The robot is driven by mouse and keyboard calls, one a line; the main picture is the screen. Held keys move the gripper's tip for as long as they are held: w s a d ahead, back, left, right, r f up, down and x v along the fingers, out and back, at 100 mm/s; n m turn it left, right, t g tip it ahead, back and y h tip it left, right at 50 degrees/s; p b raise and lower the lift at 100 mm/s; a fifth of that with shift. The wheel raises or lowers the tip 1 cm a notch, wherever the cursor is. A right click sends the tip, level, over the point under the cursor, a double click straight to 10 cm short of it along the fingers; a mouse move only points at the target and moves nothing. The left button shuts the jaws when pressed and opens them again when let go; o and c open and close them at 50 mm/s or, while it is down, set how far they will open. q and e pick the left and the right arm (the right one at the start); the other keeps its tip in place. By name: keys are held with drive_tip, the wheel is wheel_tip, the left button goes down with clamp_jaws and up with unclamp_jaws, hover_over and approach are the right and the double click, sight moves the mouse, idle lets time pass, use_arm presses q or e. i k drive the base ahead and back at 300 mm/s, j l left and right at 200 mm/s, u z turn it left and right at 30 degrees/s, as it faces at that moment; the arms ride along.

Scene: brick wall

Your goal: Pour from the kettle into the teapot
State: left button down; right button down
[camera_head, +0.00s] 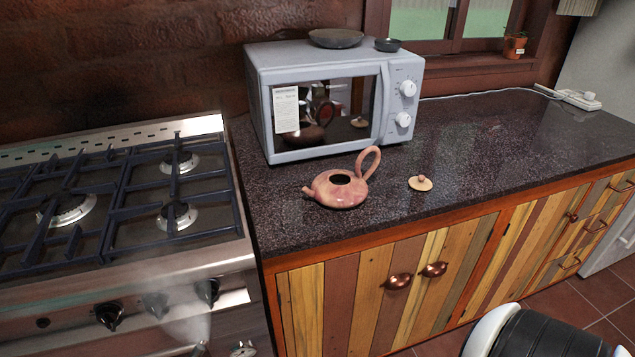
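The teapot (338,190) is pinkish-brown clay and stands upright on the dark countertop, in front of the microwave. Its top is open, its spout points left and its tall loop handle rises at the right. A small tan lid (420,183) with a knob lies on the counter to the right of the teapot, apart from it. I see no separate kettle in this view. A dark reflection of the teapot and lid shows in the microwave door. Neither of my grippers can be made out in this view.
A grey-blue microwave (262,112) stands behind the teapot, with a dark dish (336,38) and a small bowl (388,45) on top. A gas stove (120,262) adjoins at left. A potted plant (514,47) sits by the window.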

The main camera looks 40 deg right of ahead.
sight(335, 189)
drive_tip(key=z, duration=0.45)
drive_tip(key=i+l+z, duration=0.1)
drive_tip(key=l+z, duration=0.3)
drive_tip(key=i+l+z, duration=0.1)
drive_tip(key=z, duration=0.3)
drive_tip(key=k, duration=0.2)
drive_tip(key=l, duration=0.65)
drive_tip(key=i+l+u, duration=0.2)
drive_tip(key=l, duration=0.4)
drive_tip(key=l+u, duration=0.2)
drive_tip(key=l, duration=0.4)
